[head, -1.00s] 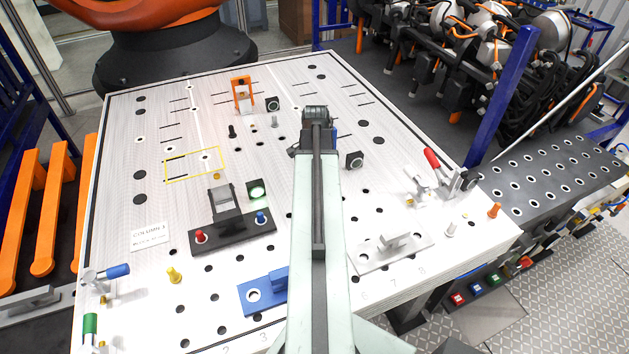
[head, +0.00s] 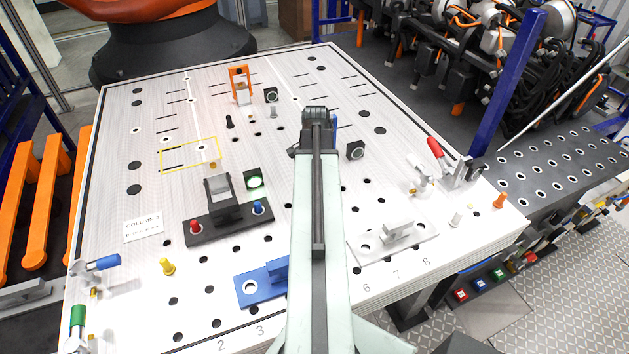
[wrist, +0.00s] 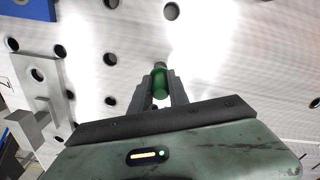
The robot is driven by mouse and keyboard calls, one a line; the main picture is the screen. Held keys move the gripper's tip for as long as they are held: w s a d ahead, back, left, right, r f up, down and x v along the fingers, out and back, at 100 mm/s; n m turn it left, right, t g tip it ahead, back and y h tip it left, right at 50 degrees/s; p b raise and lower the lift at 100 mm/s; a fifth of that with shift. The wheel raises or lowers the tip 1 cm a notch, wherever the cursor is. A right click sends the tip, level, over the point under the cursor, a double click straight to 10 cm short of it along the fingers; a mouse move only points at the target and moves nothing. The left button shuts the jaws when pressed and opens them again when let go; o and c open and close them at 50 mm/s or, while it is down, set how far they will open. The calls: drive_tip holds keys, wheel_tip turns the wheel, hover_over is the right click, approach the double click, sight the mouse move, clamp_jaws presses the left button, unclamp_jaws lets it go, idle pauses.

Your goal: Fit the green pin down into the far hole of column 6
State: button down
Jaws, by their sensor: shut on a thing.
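The green pin (wrist: 160,84) stands between the two fingers of my gripper (wrist: 161,92) in the wrist view. The fingers are shut on its sides, and its darker tip points away from the wrist. A dark hole (wrist: 171,11) in the white plate lies beyond the tip, apart from it in the picture. The pin's height above the plate is hard to tell. In the head view my own arm hides the pin and the fingers. Column numbers 6, 7 and 8 show on the front edge of the white plate (head: 300,230); I cannot tell which hole is column 6's far one.
A grey bracket (head: 396,233) on a pale base stands front right, and a red-handled clamp (head: 436,150) is on the right edge. A blue block (head: 262,284), a black button base (head: 228,224) and a round-faced black block (head: 355,151) stand around my arm.

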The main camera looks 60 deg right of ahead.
drive_tip(key=shift+f, duration=0.15)
drive_tip(key=shift+f+b, duration=1.95)
drive_tip(key=shift+b, duration=0.15)
drive_tip(key=c, duration=1.2)
unclamp_jaws()
drive_tip(key=shift+o, duration=0.2)
wheel_tip(320, 180, up, 8)
drive_tip(key=p, duration=0.8)
drive_tip(key=shift+f, duration=0.1)
